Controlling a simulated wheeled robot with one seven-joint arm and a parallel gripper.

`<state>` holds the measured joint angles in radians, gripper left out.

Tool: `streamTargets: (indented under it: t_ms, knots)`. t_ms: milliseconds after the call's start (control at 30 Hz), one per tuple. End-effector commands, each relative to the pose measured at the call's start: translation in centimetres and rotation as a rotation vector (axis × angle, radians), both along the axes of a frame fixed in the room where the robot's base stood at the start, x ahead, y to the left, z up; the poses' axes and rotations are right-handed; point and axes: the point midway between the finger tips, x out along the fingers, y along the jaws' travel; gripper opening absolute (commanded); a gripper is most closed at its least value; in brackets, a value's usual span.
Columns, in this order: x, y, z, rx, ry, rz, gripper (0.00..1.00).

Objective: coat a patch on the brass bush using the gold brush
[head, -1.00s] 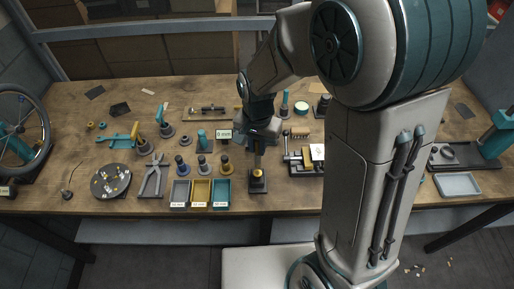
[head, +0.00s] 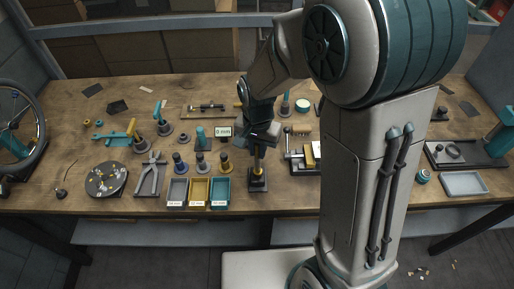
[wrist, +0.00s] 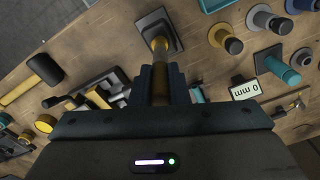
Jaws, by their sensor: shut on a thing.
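My gripper (head: 262,135) is shut on the gold brush (head: 259,152) and holds it close to upright, pointing down. In the wrist view the brush's brown-gold handle (wrist: 160,85) runs between the jaws (wrist: 162,84). The brass bush (head: 258,171) stands on a dark square block near the bench's front edge. It also shows beyond the jaws in the wrist view (wrist: 160,44). The brush's lower end is over or at the bush. The tip is hidden, so I cannot tell whether it touches.
Grey, yellow and teal bins (head: 199,191) stand just left of the block. Several posts on round bases (head: 180,163) are behind them. A "0 mm" sign (head: 223,132) is near my gripper. A vise-like fixture (head: 301,154) stands to the right.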

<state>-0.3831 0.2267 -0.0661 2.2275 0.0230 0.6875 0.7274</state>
Motion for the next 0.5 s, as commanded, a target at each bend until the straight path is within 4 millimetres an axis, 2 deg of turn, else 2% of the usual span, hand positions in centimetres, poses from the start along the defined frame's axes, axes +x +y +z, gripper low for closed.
streamTargets:
  t_ms: [500]
  knots:
    - [0.00, 0.00, -0.61, 0.000, 0.000, 0.000, 0.00]
